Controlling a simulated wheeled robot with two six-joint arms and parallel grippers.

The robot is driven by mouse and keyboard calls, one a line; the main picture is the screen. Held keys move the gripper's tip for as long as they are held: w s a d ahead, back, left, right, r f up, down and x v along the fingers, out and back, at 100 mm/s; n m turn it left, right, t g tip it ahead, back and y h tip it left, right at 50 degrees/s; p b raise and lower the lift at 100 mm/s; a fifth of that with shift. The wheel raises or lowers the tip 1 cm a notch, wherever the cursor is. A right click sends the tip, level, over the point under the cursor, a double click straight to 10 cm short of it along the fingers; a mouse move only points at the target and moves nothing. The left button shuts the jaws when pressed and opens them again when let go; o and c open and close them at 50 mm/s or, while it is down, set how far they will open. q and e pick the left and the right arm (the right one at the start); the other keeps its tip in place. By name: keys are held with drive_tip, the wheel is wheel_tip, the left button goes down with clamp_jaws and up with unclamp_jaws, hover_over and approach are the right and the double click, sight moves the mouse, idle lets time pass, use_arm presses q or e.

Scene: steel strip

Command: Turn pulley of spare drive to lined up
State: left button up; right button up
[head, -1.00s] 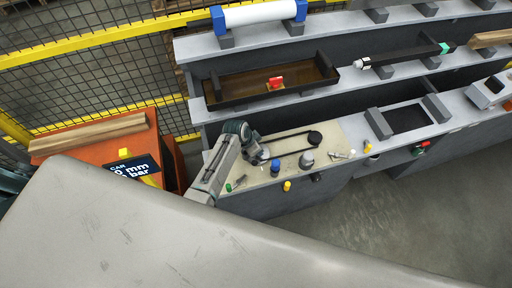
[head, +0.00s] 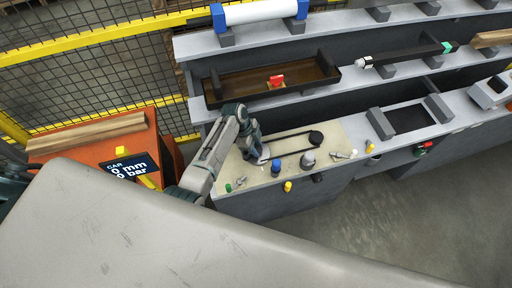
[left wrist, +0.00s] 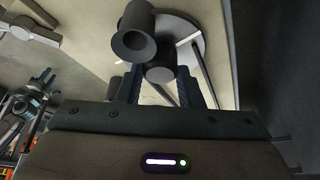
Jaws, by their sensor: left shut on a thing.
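The spare drive is a black belt loop (head: 290,143) on a beige board, with a dark round pulley (head: 316,137) at its right end. My left gripper (head: 259,153) is at the loop's left end and hides much of the pulley there. In the left wrist view that pulley shows as a pale disc (left wrist: 188,42), with a dark peg on it (left wrist: 160,70). My left gripper (left wrist: 168,92) has its fingers on either side of this peg and is shut on it. A dark hollow cylinder (left wrist: 134,38) stands just beyond. My right gripper is out of view.
A grey knob (head: 308,158), a blue-topped post (head: 276,167) and a yellow knob (head: 287,186) sit close to the drive. A brown tray (head: 225,87) with a red block (head: 277,80) is behind. An orange cabinet (head: 85,165) stands left.

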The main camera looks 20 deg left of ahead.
sight(261, 149)
use_arm(q)
drive_tip(key=shift+m, duration=0.5)
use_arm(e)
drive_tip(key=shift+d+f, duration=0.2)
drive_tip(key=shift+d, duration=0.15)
use_arm(q)
drive_tip(key=o, duration=1)
drive_tip(key=shift+c, duration=0.2)
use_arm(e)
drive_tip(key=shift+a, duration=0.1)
use_arm(q)
drive_tip(key=shift+r, duration=0.1)
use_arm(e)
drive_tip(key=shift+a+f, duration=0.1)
